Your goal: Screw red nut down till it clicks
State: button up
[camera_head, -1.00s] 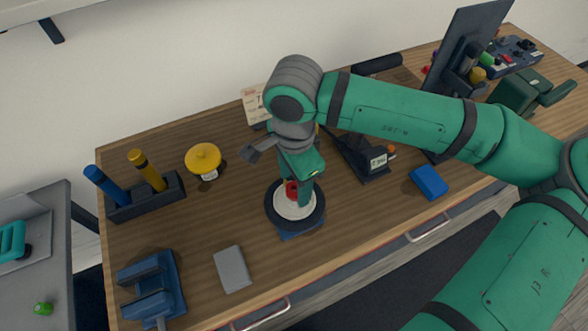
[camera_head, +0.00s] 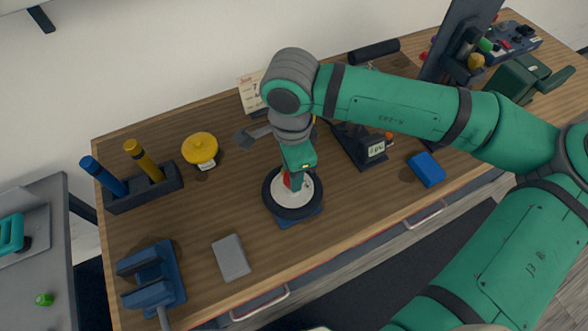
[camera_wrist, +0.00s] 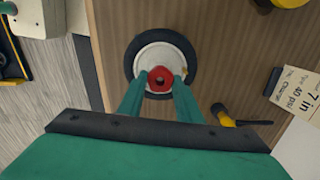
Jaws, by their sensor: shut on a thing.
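The red nut (camera_wrist: 161,79) sits at the centre of a white wheel hub (camera_wrist: 150,52) with a black tyre (camera_wrist: 188,48) around it. In the head view the wheel (camera_head: 268,203) lies flat on a blue base (camera_head: 304,221) on the bench. My gripper (camera_wrist: 160,83) points down over the hub with one green finger on each side of the nut, shut on it. In the head view the nut (camera_head: 288,180) is mostly hidden by my gripper (camera_head: 293,182). The nut's thread and its height on the hub cannot be made out.
A yellow-topped object (camera_head: 201,149), a rack with blue and yellow handles (camera_head: 143,191), a blue vise (camera_head: 152,279) and a grey block (camera_head: 231,258) stand to the left. A dark display unit (camera_head: 363,146) and a blue box (camera_head: 427,169) are to the right.

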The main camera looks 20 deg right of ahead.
jog(key=m, duration=0.4)
jog(key=shift+a+m, duration=0.1)
jog(key=shift+m, duration=0.2)
jog(key=m, duration=0.5)
jog(key=shift+m, duration=0.3)
jog(key=m, duration=0.9)
jog(key=shift+w+r+m, duration=0.1)
jog(key=shift+w+m, duration=0.05)
jog(key=shift+m, duration=0.15)
jog(key=o, duration=1.1)
